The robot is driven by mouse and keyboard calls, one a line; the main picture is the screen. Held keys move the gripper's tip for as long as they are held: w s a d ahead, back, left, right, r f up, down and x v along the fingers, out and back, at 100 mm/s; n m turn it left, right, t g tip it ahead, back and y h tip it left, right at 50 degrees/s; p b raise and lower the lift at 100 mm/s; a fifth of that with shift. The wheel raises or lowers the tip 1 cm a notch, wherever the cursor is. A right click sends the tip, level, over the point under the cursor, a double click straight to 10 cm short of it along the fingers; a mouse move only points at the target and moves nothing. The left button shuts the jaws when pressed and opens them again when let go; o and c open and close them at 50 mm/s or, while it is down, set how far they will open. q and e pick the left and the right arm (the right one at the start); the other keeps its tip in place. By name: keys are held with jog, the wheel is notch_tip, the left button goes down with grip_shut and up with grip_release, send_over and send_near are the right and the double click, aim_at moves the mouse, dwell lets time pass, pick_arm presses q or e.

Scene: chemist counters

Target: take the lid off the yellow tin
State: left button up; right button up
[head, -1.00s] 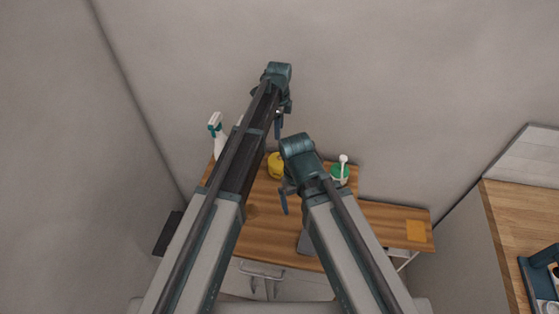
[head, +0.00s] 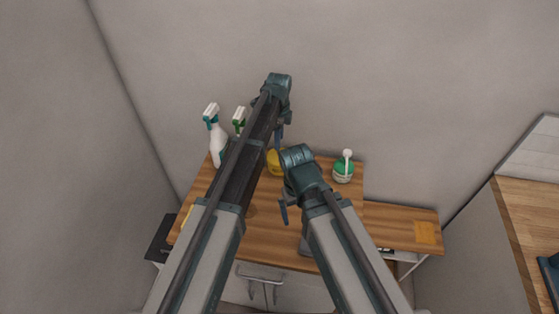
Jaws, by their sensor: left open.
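The yellow tin (head: 273,163) stands on the wooden counter (head: 262,235) towards the back, in the head view. My arms partly cover it, and I cannot make out its lid. My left gripper (head: 280,133) is open and appears just above the tin in the picture, with no object seen in it. My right gripper (head: 284,212) appears below and a little right of the tin, over the counter. Only a blue finger of it shows, so I cannot tell whether it is open.
A white spray bottle (head: 217,145) and a second one with a green head (head: 239,118) stand at the back left. A green and white bottle (head: 343,170) stands right of the tin. An orange square (head: 425,233) lies on the right section. Another wooden counter (head: 530,215) is at far right.

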aim_at(280, 152)
pick_arm(q)
jog(key=f+b, duration=0.5)
jog(key=shift+s+d+f, duration=0.1)
jog(key=shift+s, duration=0.1)
grip_shut()
dwell(0.3)
